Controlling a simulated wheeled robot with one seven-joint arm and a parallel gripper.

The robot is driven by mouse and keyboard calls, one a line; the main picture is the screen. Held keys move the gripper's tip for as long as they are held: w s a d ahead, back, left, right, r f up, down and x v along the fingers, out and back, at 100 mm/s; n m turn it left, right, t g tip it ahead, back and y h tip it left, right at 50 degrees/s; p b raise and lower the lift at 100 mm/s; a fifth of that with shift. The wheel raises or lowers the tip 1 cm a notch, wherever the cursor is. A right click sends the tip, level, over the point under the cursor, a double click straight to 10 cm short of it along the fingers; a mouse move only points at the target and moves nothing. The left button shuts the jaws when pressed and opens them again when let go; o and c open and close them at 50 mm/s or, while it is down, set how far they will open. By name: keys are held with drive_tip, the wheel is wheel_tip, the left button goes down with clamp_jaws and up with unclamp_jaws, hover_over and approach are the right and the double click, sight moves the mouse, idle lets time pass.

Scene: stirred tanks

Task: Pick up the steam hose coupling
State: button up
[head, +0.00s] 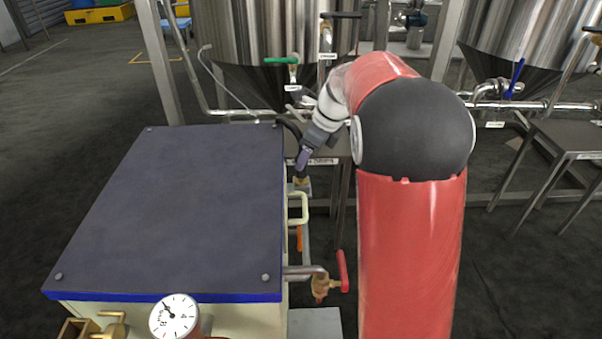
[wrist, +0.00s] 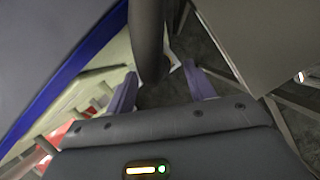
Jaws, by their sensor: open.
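My gripper (head: 304,160) is by the right far corner of the blue-edged cabinet in the head view, pointing down. In the wrist view my gripper (wrist: 160,86) is open, with one purple finger on each side and nothing gripped. A dark hose (wrist: 149,38) comes down from the top of the wrist view, and its lower end lies in line with the gap between the fingers. The dark hose (head: 291,127) also arches beside the gripper in the head view. A brass fitting (head: 301,183) shows just below the fingers. I cannot clearly make out the steam hose coupling itself.
The cabinet (head: 175,210) fills the left side. Steel tanks (head: 260,45) stand behind. A grey table (head: 575,138) is at right. Open floor (head: 60,120) lies left.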

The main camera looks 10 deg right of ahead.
sight(301, 174)
drive_tip(key=b+x, duration=0.1)
drive_tip(key=x, duration=0.4)
drive_tip(key=shift+s+f+b, duration=0.1)
drive_tip(key=shift+f+b, duration=0.15)
drive_tip(key=shift+b, duration=0.05)
drive_tip(key=shift+c, duration=0.4)
drive_tip(key=c, duration=1)
drive_tip(key=shift+c, duration=0.3)
drive_tip(key=shift+r, duration=0.15)
